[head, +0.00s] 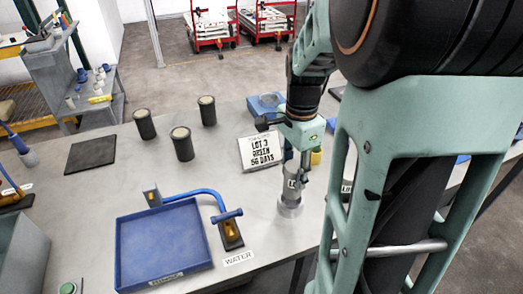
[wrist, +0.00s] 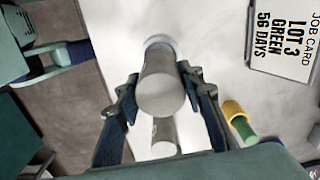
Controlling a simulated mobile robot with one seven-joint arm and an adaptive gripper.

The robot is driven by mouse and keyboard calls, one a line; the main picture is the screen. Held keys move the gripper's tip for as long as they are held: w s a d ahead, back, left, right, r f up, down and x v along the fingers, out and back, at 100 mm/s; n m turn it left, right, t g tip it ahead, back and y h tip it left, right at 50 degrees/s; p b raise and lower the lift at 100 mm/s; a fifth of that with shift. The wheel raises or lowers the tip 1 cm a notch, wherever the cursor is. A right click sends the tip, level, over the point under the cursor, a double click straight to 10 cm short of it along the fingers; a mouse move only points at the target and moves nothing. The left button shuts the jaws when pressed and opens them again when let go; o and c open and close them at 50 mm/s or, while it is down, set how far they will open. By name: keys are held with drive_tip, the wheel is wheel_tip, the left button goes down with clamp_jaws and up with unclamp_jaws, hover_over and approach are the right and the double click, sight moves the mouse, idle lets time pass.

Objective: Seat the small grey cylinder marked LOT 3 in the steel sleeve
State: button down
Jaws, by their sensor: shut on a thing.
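My gripper (head: 298,164) points down and is shut on a small grey cylinder (head: 291,185). In the wrist view the grey cylinder (wrist: 160,88) sits between the two blue-padded fingers. Dark lettering on its side is only partly visible, so I cannot read a lot number. The steel sleeve (head: 290,209) is a wider round piece on the table directly under the cylinder. Its pale rim (wrist: 158,40) shows at the cylinder's far end in the wrist view. The lower end meets or overlaps the sleeve; I cannot tell how deep it sits.
The job card (head: 262,152) reads LOT 3, GREEN, 56 DAYS. Several dark cylinders (head: 182,145) stand behind left. A blue tray (head: 165,245) and a blue-handled fixture (head: 229,230) by the WATER label (head: 239,258) lie left. A yellow-green cylinder (wrist: 238,120) is near my right finger.

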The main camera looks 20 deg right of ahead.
sight(292, 189)
drive_tip(key=shift+f, duration=3)
drive_tip(key=shift+f, duration=0.15)
drive_tip(key=c, duration=1.3)
unclamp_jaws()
wheel_tip(292, 189, up, 12)
drive_tip(key=shift+r, duration=0.15)
